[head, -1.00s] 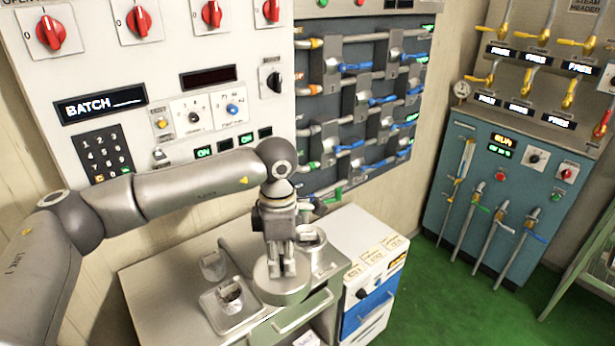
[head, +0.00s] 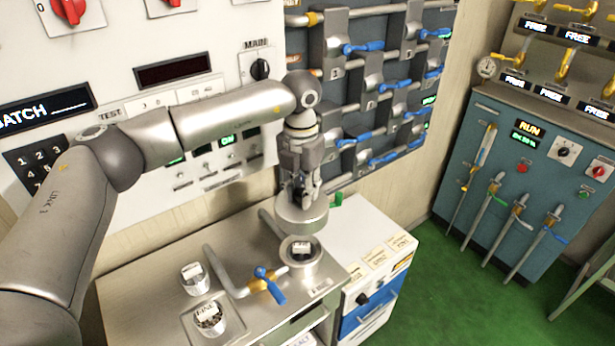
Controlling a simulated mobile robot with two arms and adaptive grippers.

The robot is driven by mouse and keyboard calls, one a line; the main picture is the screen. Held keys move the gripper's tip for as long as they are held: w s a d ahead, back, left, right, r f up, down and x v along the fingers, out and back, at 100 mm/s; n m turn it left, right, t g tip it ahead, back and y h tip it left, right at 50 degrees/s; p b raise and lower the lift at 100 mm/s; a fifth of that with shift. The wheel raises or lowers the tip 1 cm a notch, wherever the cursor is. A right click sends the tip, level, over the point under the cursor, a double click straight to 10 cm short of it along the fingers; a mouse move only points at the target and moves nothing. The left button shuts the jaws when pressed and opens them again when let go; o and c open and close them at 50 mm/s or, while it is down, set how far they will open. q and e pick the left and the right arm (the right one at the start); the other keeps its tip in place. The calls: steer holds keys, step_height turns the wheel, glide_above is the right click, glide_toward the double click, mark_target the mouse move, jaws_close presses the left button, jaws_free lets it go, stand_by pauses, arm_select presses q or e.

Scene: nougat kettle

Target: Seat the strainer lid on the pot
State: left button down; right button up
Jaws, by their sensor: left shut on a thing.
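My left gripper (head: 301,192) points down and is shut on the strainer lid (head: 302,218), a round, grey metal disc with a deep rim. The lid looks about level and hangs above the pot (head: 319,268), a round, open metal vessel on the steel counter. A gap shows between the lid and the pot, and the lid sits slightly beyond the pot's mouth in the picture. A small dark thing with a white label shows inside the pot. The fingertips partly hide the lid's top. My right gripper is not in view.
Two small labelled cups stand left on the counter (head: 140,280), the nearer cup (head: 208,318) on a tray. A bent pipe with a blue valve handle (head: 268,285) lies left of the pot. A white cabinet (head: 375,255) adjoins on the right. Control panels stand behind.

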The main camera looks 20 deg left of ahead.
mark_target(300, 201)
arm_select(q)
steer(key=shift+s+r, duration=0.15)
steer(key=shift+s, duration=0.15)
steer(key=shift+s+f+b, duration=0.3)
steer(key=shift+s+b, duration=0.1)
steer(key=shift+s, duration=0.35)
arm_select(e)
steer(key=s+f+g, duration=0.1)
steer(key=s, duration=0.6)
arm_select(q)
steer(key=shift+w+f+b, duration=0.3)
steer(key=shift+w+f, duration=0.05)
steer(key=shift+f, duration=0.45)
steer(key=shift+f+b, duration=0.45)
steer(key=shift+f, duration=0.6)
steer(key=shift+f+b, duration=0.95)
steer(key=shift+f, duration=0.6)
steer(key=shift+f+b, duration=0.7)
steer(key=shift+b, duration=0.05)
steer(key=shift+f, duration=0.1)
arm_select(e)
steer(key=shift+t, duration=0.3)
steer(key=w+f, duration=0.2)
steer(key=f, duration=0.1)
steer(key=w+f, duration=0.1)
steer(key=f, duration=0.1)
